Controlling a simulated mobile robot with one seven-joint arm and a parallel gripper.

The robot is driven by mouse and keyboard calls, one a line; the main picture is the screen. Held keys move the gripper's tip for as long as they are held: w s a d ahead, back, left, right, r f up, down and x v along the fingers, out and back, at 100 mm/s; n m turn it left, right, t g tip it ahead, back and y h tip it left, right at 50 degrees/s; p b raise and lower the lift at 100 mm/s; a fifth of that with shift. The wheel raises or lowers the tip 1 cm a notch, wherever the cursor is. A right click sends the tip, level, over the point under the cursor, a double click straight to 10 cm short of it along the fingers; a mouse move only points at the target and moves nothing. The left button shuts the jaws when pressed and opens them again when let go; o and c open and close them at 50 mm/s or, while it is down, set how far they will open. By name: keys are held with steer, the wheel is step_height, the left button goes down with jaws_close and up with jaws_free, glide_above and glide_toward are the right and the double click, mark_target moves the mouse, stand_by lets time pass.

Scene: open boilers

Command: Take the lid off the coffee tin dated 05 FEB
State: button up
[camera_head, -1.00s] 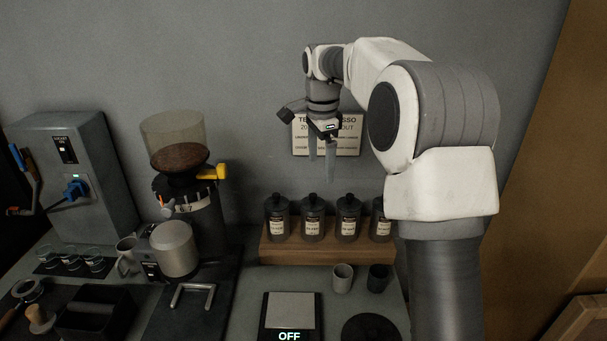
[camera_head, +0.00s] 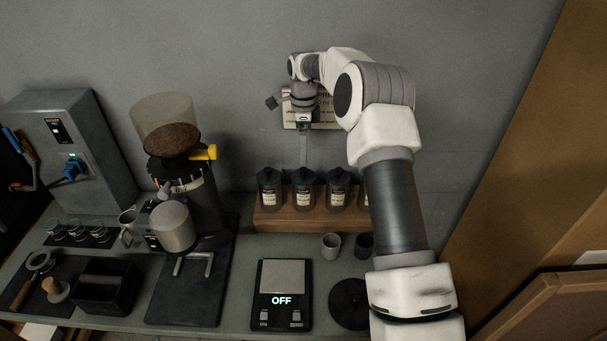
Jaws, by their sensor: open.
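Several dark coffee tins with knobbed lids and pale labels stand in a row on a wooden riser (camera_head: 285,222) against the wall. The leftmost tin (camera_head: 269,196), the second tin (camera_head: 303,197) and the third tin (camera_head: 338,197) show clearly. The rightmost tin (camera_head: 363,197) is mostly hidden behind my arm. The label dates are too small to read, so I cannot tell which is 05 FEB. All lids appear on. My gripper (camera_head: 303,160) is open and empty, pointing down; in the picture its fingers end just above the second tin's lid, apparently without touching.
A grinder (camera_head: 185,190) stands to the left. A scale (camera_head: 282,315) reading OFF, a light cup (camera_head: 331,246), a dark cup (camera_head: 364,244) and a black disc (camera_head: 349,303) lie in front of the riser. A wall sign (camera_head: 325,121) is behind my gripper.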

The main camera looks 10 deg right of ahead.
mark_target(304, 169)
step_height(304, 169, down, 9)
steer(key=shift+w+f+p, duration=0.1)
steer(key=shift+p, duration=1)
steer(key=c, duration=1)
